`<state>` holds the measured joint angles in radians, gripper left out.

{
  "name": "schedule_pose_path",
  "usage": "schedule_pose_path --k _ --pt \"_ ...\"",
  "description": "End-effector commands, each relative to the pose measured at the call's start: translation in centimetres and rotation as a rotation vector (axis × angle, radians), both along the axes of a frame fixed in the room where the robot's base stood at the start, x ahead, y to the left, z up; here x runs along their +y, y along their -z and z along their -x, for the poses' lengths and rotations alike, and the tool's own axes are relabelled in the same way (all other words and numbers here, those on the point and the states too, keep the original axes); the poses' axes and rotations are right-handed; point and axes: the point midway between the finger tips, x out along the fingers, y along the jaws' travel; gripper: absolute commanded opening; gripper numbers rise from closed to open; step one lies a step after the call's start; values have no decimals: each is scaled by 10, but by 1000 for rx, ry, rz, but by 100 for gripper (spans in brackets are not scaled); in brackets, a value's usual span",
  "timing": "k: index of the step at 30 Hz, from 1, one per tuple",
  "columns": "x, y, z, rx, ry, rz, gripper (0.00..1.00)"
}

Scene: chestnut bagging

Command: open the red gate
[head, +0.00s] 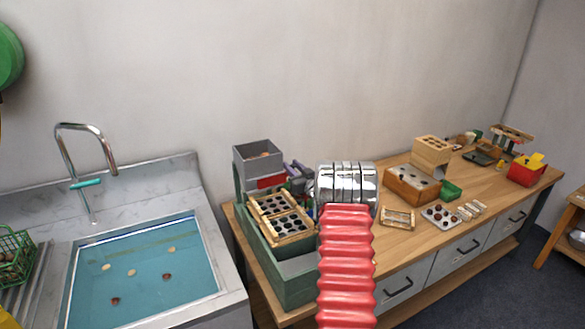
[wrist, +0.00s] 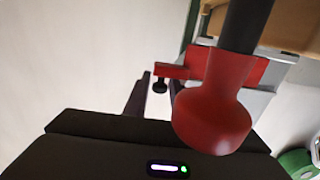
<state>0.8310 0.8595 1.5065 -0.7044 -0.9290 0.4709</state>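The red gate (head: 271,182) sits at the lower front of a grey hopper (head: 258,160) on the bench's left end. In the wrist view the gate (wrist: 232,66) is a flat red plate, partly hidden by a dark red bulb. Its narrow red tab carries a small black knob (wrist: 160,86). My gripper (head: 298,172) is just right of the gate in the head view. In the wrist view my gripper (wrist: 159,90) has its dark purple fingers apart, one each side of the knob, with no visible grip on it.
A dark red bulb (wrist: 212,118) on a black rod stands close in the wrist view; I cannot tell what it belongs to. Below the hopper are trays with dark holes (head: 279,219) in a green frame. A sink (head: 145,270) is to the left.

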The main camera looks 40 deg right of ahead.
Motion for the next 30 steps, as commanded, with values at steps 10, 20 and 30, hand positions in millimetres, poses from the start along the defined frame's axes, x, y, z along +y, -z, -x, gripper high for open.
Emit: schedule_pose_path --k 10,20,30 --pt "0 0 0 0 0 0 3" --pt "0 0 0 0 0 0 0" --pt "-1 0 -4 -1 -13 1 0"
